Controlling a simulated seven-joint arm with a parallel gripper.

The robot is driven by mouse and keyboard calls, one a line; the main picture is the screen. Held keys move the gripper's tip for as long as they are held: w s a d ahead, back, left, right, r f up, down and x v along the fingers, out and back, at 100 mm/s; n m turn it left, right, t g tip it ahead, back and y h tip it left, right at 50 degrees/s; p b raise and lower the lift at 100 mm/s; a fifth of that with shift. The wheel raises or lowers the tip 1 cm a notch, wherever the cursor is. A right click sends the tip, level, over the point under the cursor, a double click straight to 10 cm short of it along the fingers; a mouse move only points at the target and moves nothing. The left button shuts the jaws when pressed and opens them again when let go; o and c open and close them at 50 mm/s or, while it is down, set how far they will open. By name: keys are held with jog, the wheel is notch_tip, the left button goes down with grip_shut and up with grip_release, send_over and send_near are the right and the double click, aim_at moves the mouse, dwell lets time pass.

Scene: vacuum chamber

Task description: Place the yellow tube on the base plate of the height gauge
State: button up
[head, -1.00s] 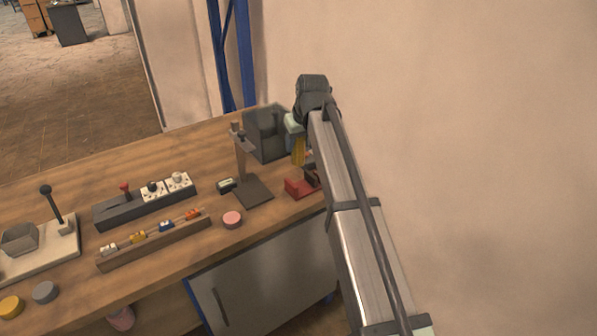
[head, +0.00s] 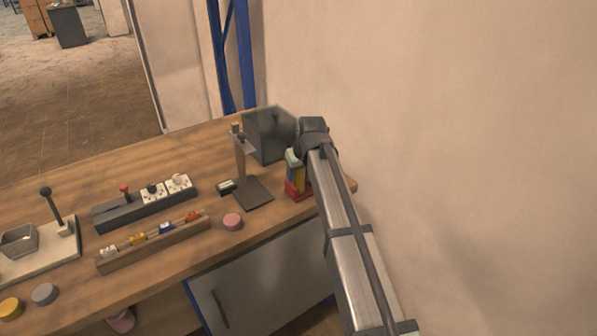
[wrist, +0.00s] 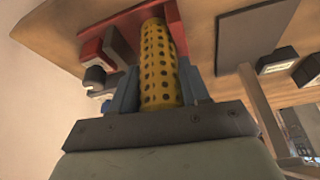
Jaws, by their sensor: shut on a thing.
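The yellow tube (wrist: 158,65), perforated with dark holes, stands between the fingers of my gripper (wrist: 160,88) in the wrist view. My gripper (head: 298,180) is shut on it, low over the red holder (head: 291,193) at the right end of the bench. The red holder (wrist: 119,20) lies around the tube's far end in the wrist view; I cannot tell whether they touch. The height gauge (head: 240,158) stands to the left of my gripper. Its dark base plate (head: 254,192) is bare, and the plate also shows in the wrist view (wrist: 256,30).
A dark grey box (head: 268,135) stands behind, close to my gripper. A small display device (head: 225,186) is left of the gauge, and a pink disc (head: 233,222) lies in front. A wooden rack (head: 155,243) and a dark block with sockets (head: 145,203) are further left.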

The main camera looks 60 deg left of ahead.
jog(key=o, duration=1)
jog(key=shift+o, duration=0.2)
jog(key=shift+f, duration=0.1)
jog(key=w+v, duration=0.1)
jog(key=v, duration=1.2)
jog(key=shift+s+r, duration=0.4)
jog(key=shift+s, duration=0.1)
jog(key=shift+d+f, duration=0.1)
